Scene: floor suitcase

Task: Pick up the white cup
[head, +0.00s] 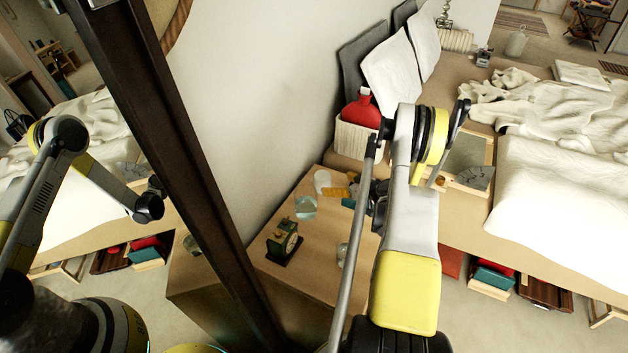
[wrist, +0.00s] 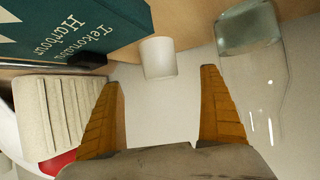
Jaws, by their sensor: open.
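The white cup (head: 322,180) stands on the wooden nightstand (head: 262,216), near its back edge by the wall. In the wrist view the cup (wrist: 158,58) appears just beyond the fingertips, centred between them and not gripped. My gripper (wrist: 160,78) is open, its two orange ridged fingers spread to either side with nothing held. In the head view my arm hides part of the gripper; orange finger parts (head: 338,192) show just right of the cup.
A clear glass (head: 306,207) is close to the cup, also large at right in the wrist view (wrist: 252,75). A dark green book (wrist: 75,28) lies on the cup's other side. A clock (head: 284,243) stands nearer the front. A ribbed basket (head: 354,141) holds a red bottle (head: 361,112).

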